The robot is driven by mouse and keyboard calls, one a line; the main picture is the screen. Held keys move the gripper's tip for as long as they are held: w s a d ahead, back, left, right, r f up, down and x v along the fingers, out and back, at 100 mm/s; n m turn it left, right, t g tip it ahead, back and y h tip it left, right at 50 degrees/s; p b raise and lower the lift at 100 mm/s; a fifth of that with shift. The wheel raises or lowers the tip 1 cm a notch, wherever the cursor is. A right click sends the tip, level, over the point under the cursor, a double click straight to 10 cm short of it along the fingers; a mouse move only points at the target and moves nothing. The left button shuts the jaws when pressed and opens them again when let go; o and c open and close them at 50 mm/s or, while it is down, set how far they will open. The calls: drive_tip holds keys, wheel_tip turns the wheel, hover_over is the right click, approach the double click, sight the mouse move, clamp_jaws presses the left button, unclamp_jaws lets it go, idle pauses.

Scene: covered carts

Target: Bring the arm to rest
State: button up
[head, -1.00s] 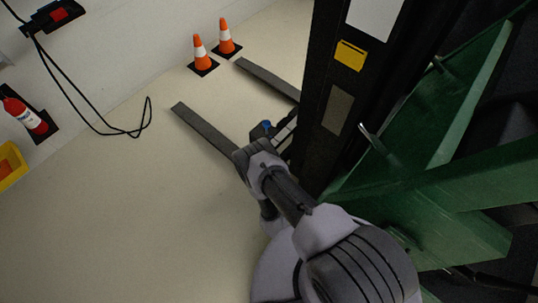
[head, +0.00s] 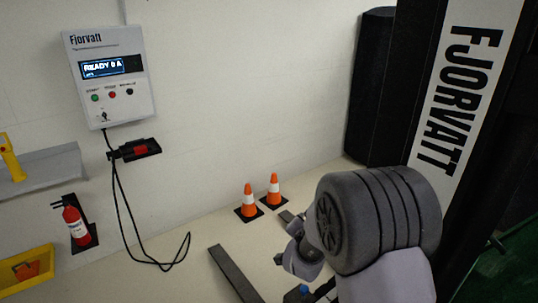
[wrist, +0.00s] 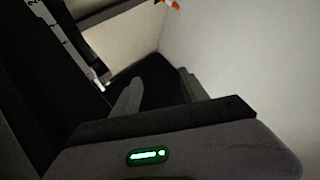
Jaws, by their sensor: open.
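My arm (head: 380,225) rises at the lower right of the head view, its large ribbed grey joint nearest the camera. Its farther, smaller links (head: 303,255) show beyond it, low over the floor and the fork. In the wrist view my gripper (wrist: 160,88) shows two grey fingers standing apart beyond its housing, with a green light on the housing. The gripper is open, and I see nothing held between the fingers. In the head view I cannot make out the fingertips.
The black mast (head: 470,120) marked FJORVATT stands close right of my arm. A fork (head: 235,272) lies low ahead. Two orange cones (head: 249,202) (head: 273,189) stand by the wall. The wall charger (head: 110,75) reads READY 0 A; its cable hangs down. A fire extinguisher (head: 75,222) is left.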

drive_tip(key=s+a+r+n+g+y+b, duration=0.1)
drive_tip(key=s+r+n+g+y, duration=0.1)
drive_tip(key=s+r, duration=0.65)
drive_tip(key=s+a+r+n+g+y, duration=0.1)
drive_tip(key=s+r+g+y, duration=0.1)
drive_tip(key=s+r, duration=0.65)
drive_tip(key=s+f+n+g, duration=0.2)
drive_tip(key=s+f, duration=0.1)
drive_tip(key=s, duration=1.8)
drive_tip(key=shift+s+f+g+y, duration=0.15)
drive_tip(key=shift+s+g+y, duration=0.1)
drive_tip(key=shift+g+y, duration=0.05)
